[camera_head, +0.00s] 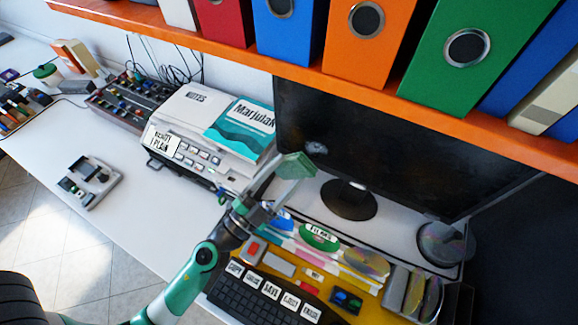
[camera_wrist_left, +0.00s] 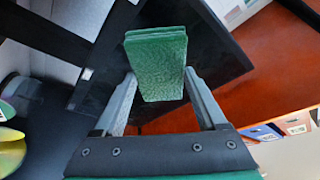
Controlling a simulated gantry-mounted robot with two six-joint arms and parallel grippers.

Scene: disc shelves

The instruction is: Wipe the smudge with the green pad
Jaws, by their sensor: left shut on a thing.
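My left gripper (camera_head: 281,181) is shut on the green pad (camera_head: 296,165) and holds it up in front of the lower left of the dark monitor screen (camera_head: 385,140). In the left wrist view the pad (camera_wrist_left: 157,62) stands between the two grey fingers. A small pale grey smudge (camera_head: 316,148) shows on the screen, just up and right of the pad. I cannot tell whether the pad touches the screen. My right gripper is not in view.
An orange shelf (camera_head: 290,72) with coloured binders runs above the monitor. Below lie the keyboard (camera_head: 265,303), a yellow mat with small items, and discs. A printer-like machine with books (camera_head: 205,120) stands left.

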